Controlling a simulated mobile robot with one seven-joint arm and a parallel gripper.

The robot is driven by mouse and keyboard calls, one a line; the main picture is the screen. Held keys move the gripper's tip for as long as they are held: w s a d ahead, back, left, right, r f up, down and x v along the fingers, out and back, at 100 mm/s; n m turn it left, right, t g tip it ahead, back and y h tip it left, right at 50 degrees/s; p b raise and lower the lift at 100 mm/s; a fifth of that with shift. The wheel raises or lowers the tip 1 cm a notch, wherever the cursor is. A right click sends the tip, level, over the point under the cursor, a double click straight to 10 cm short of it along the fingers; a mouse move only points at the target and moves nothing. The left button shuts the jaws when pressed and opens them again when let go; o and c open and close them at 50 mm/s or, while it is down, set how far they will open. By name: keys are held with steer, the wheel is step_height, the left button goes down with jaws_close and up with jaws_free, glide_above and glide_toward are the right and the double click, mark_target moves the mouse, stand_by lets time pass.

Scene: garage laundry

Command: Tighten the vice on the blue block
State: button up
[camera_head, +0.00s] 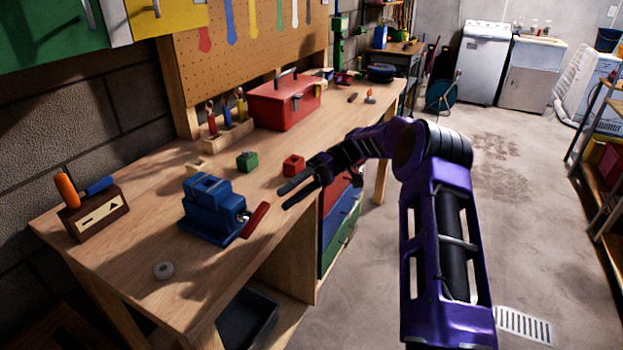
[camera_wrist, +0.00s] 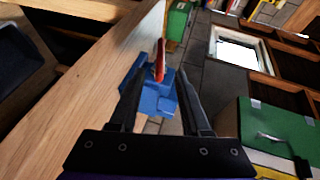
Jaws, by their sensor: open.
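The blue vice (camera_head: 208,222) stands on the workbench near its front edge. Its red handle (camera_head: 256,220) sticks out on the right side, slanting. A blue shape at the vice's top may be the blue block, but it blends with the vice and I cannot tell them apart. My gripper (camera_head: 285,197) is open and empty, right of the handle and apart from it. In the wrist view the red handle (camera_wrist: 159,60) shows between the open fingers, with the blue vice (camera_wrist: 160,100) behind it.
A green block (camera_head: 247,161) and a red block (camera_head: 293,165) lie on the bench (camera_head: 150,215). A red toolbox (camera_head: 284,104) stands behind. The bench around the vice is mostly clear.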

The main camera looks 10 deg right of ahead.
steer(key=p+v, duration=0.1)
steer(key=v, duration=0.6)
steer(key=shift+s, duration=0.1)
